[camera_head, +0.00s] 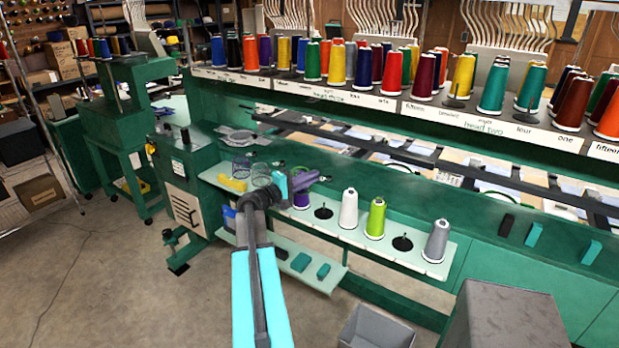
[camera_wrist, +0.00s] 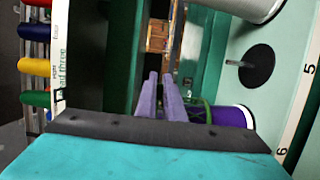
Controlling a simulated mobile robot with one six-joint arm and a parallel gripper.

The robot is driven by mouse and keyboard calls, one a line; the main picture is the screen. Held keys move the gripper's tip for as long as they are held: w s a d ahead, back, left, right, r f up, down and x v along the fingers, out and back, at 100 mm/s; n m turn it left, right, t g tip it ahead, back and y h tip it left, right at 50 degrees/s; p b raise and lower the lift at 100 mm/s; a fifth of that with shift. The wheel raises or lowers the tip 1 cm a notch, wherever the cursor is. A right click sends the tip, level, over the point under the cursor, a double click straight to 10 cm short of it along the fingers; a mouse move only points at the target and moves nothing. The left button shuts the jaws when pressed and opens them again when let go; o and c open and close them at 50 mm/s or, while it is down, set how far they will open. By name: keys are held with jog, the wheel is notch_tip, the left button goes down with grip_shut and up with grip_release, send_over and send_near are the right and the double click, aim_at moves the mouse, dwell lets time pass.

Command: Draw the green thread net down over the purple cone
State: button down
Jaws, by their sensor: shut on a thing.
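The purple cone (camera_head: 301,201) stands on the pale green shelf, partly hidden behind my gripper (camera_head: 310,181). In the wrist view the purple cone (camera_wrist: 234,117) lies to the right of my gripper's fingers (camera_wrist: 160,80), its far end white-rimmed. The green thread net (camera_wrist: 207,112) shows as a thin green band around the cone's near part, beside the right finger. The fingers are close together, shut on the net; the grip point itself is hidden. I cannot tell how far the net reaches along the cone.
White (camera_head: 348,210), lime green (camera_head: 375,219) and grey (camera_head: 437,242) cones stand on the shelf (camera_head: 330,229), with empty dark discs between. Wire-mesh cups (camera_head: 241,167) and a yellow block (camera_head: 232,184) sit to the left. Many coloured cones line the machine above. A grey bin (camera_head: 376,328) stands below.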

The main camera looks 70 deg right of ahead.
jog(key=shift+f+b, duration=2.8)
jog(key=shift+f, duration=0.15)
jog(key=shift+b, duration=0.45)
jog(key=shift+f+b, duration=0.35)
jog(key=c, duration=1.8)
grip_release()
jog(key=shift+a, duration=0.1)
jog(key=b+v, duration=0.3)
jog(key=v, duration=1)
jog(key=shift+w+a, duration=0.2)
jog(key=shift+a, duration=0.05)
